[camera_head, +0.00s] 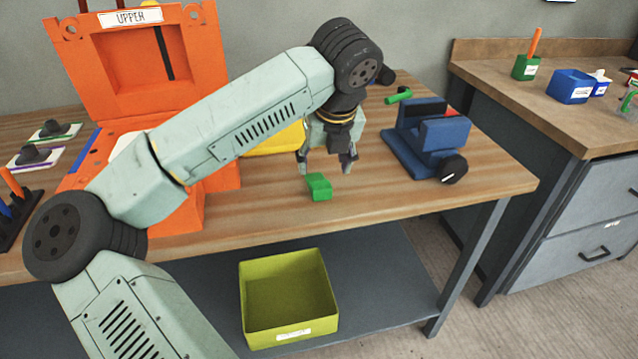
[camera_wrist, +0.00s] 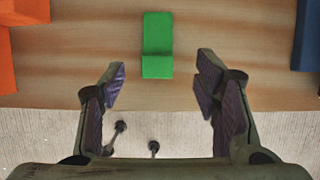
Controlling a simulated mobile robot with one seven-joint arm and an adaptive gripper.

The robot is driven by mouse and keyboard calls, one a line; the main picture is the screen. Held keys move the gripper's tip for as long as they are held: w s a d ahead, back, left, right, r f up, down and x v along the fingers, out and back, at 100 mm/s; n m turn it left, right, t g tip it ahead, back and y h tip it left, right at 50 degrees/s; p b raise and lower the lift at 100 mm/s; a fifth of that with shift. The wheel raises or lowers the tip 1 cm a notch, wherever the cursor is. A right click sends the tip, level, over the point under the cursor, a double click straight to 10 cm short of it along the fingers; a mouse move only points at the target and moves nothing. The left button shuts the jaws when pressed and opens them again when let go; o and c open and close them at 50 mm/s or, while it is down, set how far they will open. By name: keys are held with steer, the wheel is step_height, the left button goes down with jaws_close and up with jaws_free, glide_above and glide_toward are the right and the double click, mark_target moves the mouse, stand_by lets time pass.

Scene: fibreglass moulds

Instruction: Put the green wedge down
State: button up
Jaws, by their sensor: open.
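The green wedge (camera_head: 319,187) rests on the wooden tabletop (camera_head: 380,208), near the front edge and right of the orange mould. In the wrist view the green wedge (camera_wrist: 158,45) lies beyond my fingertips, centred between them, with bare wood around it. My gripper (camera_head: 328,163) is open and empty, pointing down just above and behind the wedge. In the wrist view the two fingers of my gripper (camera_wrist: 160,85) are spread wide and apart from the wedge.
An orange mould (camera_head: 140,62) labelled UPPER stands at left. A yellow-green bin (camera_head: 290,295) is on the lower shelf. Bare wood lies between wedge and vise.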

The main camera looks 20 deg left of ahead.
mark_target(320, 182)
steer(key=shift+p+x, duration=1.15)
steer(key=shift+x, duration=1.8)
steer(key=shift+s, duration=0.2)
steer(key=shift+c, duration=0.6)
steer(key=c, duration=1.2)
steer(key=shift+r, duration=0.1)
